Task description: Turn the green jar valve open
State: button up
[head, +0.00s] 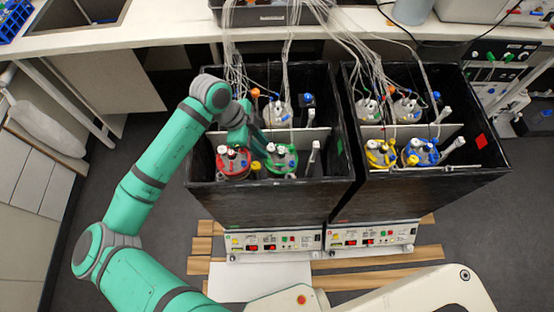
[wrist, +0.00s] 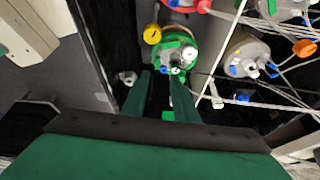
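The green jar (head: 281,160) stands in the front compartment of the left black box, with a green ring around its lid and pale fittings on top. In the wrist view the green jar (wrist: 180,42) lies just beyond my fingertips, with green, white and blue fittings on its lid. I cannot tell for sure which fitting is the valve. My gripper (wrist: 161,80) is open and empty, its two fingers apart and pointing at the near side of the lid. In the head view my gripper (head: 260,142) is just left of the green jar and partly hidden by the arm.
A red jar (head: 233,162) stands close left of the green jar, with a yellow cap (wrist: 152,34) between them. White tubes and a pale divider (head: 300,136) lie behind. The right box (head: 430,205) holds yellow-ringed and blue-ringed jars. Black box walls surround the jars closely.

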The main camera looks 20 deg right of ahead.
aim_at(280, 164)
jog(key=x, duration=1)
jog(key=shift+s+d+f, duration=0.2)
jog(key=shift+s+f, duration=0.05)
jog(key=shift+s, duration=0.05)
grip_shut()
